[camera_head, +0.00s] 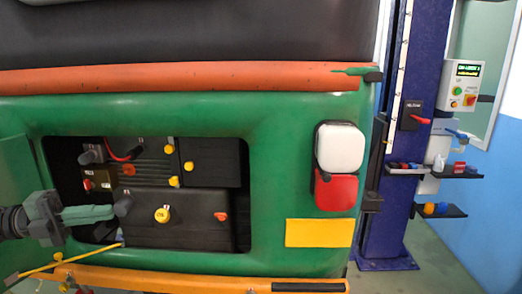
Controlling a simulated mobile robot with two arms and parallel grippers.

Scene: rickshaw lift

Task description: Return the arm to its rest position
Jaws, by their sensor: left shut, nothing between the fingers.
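My left gripper (110,212) comes in from the left edge of the head view. Its greenish-grey fingers are shut and empty, in front of the left part of an open compartment (45,160) in the green rickshaw's (260,120) rear. A dark knob (123,204) shows right at the fingertips; I cannot tell whether they touch. Inside are a dark box with a yellow cap (162,215) and a red cap (221,216), and a battery-like block with a red and a black lead. My right gripper is not in view.
An open green flap (15,160) stands at the left, close to my arm. A yellow rod (65,261) slants below the gripper. A blue lift column (395,150) with small shelves and a control box (461,86) stands at the right. The floor at the lower right is clear.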

